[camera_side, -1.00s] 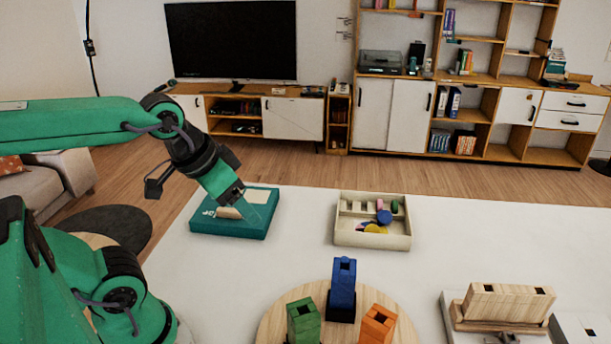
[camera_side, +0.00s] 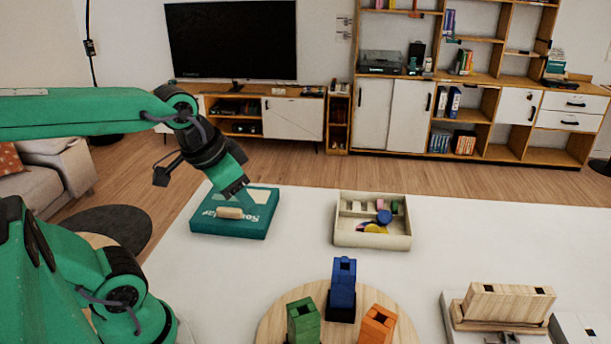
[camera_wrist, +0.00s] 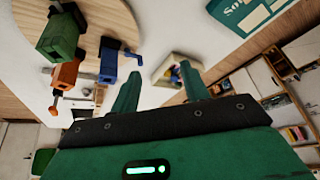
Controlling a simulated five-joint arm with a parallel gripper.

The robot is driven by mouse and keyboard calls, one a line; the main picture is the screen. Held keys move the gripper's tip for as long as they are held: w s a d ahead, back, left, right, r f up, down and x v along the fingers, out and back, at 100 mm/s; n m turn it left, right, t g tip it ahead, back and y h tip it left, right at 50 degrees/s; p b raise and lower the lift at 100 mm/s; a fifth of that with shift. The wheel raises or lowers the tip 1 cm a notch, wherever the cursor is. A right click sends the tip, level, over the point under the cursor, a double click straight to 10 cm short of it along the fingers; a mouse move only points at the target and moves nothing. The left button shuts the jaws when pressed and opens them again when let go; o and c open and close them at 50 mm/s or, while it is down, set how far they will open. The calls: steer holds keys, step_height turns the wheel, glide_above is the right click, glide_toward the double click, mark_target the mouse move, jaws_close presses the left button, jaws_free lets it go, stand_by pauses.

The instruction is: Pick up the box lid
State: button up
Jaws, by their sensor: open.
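The teal box lid (camera_side: 262,205) has pale lettering and a light wooden handle bar (camera_side: 230,213). It lies on the box at the left of the white table in the side view. Its corner also shows at the top right of the wrist view (camera_wrist: 228,12). My gripper (camera_side: 246,194) is above the back part of the lid, up and to the right of the handle. In the wrist view its two green fingers (camera_wrist: 162,90) are apart with nothing held between them. The side view hardly shows the fingertips.
A cream tray (camera_side: 372,240) of coloured pieces stands right of the box. A round wooden board (camera_side: 268,325) in front carries green, blue (camera_side: 343,285) and orange blocks. A wooden block piece (camera_side: 508,300) stands at the right. White table between box and tray is clear.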

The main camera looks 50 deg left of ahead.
steer(key=w+a+f+m+g, duration=0.1)
steer(key=w+a+m+g, duration=0.1)
steer(key=w+a, duration=0.25)
steer(key=m+g, duration=0.3)
steer(key=m, duration=0.3)
glide_above(229, 209)
steer(key=f, duration=1.1)
steer(key=shift+d+f, duration=0.1)
steer(key=shift+d, duration=0.15)
steer(key=shift+s+a+f, duration=0.1)
steer(key=shift+a+f, duration=0.1)
steer(key=shift+a, duration=0.05)
steer(key=shift+f, duration=0.15)
steer(key=shift+f, duration=3.75)
jaws_close()
